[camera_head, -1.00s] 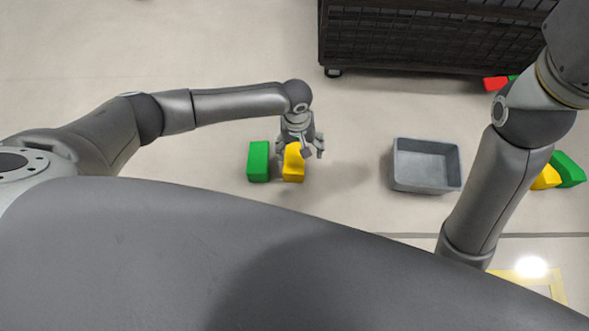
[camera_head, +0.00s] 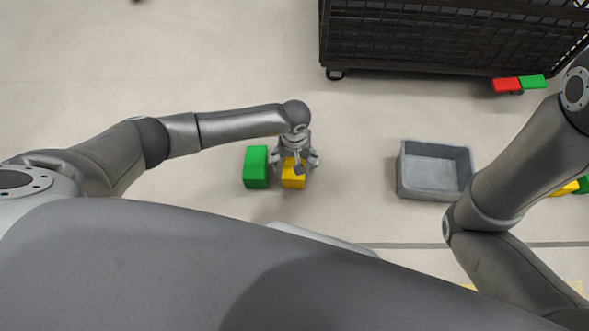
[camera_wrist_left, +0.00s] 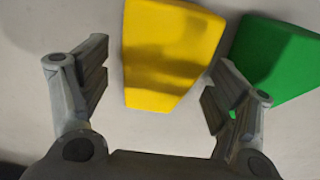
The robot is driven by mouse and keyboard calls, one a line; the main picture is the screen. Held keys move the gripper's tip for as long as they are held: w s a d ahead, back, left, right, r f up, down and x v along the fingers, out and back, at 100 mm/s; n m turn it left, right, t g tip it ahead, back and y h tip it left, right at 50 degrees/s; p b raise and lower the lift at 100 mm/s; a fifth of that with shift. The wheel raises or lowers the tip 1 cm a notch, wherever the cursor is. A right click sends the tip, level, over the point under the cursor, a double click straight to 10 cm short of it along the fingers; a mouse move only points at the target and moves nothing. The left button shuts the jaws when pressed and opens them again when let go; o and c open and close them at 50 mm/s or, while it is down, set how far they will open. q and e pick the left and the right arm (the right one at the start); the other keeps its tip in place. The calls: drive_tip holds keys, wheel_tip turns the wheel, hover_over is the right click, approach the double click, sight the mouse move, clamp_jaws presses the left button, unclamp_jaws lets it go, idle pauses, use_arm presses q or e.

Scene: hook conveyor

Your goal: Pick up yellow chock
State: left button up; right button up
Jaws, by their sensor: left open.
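A yellow chock (camera_head: 293,181) lies on the floor in the head view, partly hidden by my left gripper (camera_head: 296,164). In the left wrist view the yellow chock (camera_wrist_left: 168,52) shows as a tapered block ahead of and between the fingers of my left gripper (camera_wrist_left: 155,95). The fingers are open and there is a gap on each side of the chock. A green chock (camera_head: 256,167) lies just left of the yellow one; in the left wrist view the green chock (camera_wrist_left: 280,62) is at the right, partly behind a finger. My right gripper is out of view.
A grey open bin (camera_head: 436,194) stands on the floor to the right. A black cart (camera_head: 440,40) is at the back, with a red block (camera_head: 507,85) and a green block (camera_head: 533,82) by it. Another yellow chock (camera_head: 566,188) is partly hidden at the far right.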

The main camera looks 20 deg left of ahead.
use_arm(q)
wheel_tip(320, 180, down, 2)
drive_tip(key=shift+f+b, duration=0.25)
drive_tip(key=shift+b, duration=0.35)
drive_tip(key=c, duration=1.3)
drive_tip(key=shift+r, duration=0.15)
drive_tip(key=shift+c, duration=0.2)
